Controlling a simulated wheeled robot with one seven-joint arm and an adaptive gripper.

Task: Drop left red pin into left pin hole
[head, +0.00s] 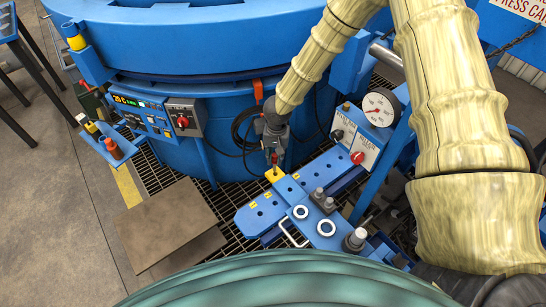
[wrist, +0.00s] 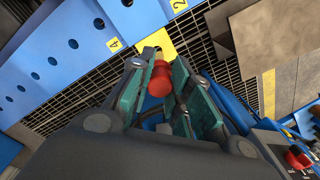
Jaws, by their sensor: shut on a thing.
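My gripper (head: 274,143) points down over the blue fixture and is shut on the red pin (head: 274,160). In the wrist view the red pin (wrist: 160,80) sits between the two green-padded fingers (wrist: 157,93), with a pale shaft end beyond it. A yellow block (head: 275,174) lies directly below the pin at the end of a blue bar. The yellow block also shows past the pin tip in the wrist view (wrist: 165,42). The pin hole itself is hidden, and I cannot tell whether the tip touches the block.
Blue drilled plates (head: 262,212) with yellow number labels lie over dark grating. A control box with a gauge (head: 379,108) stands close on the right. The blue furnace (head: 230,155) and its control panel (head: 143,115) are behind and left.

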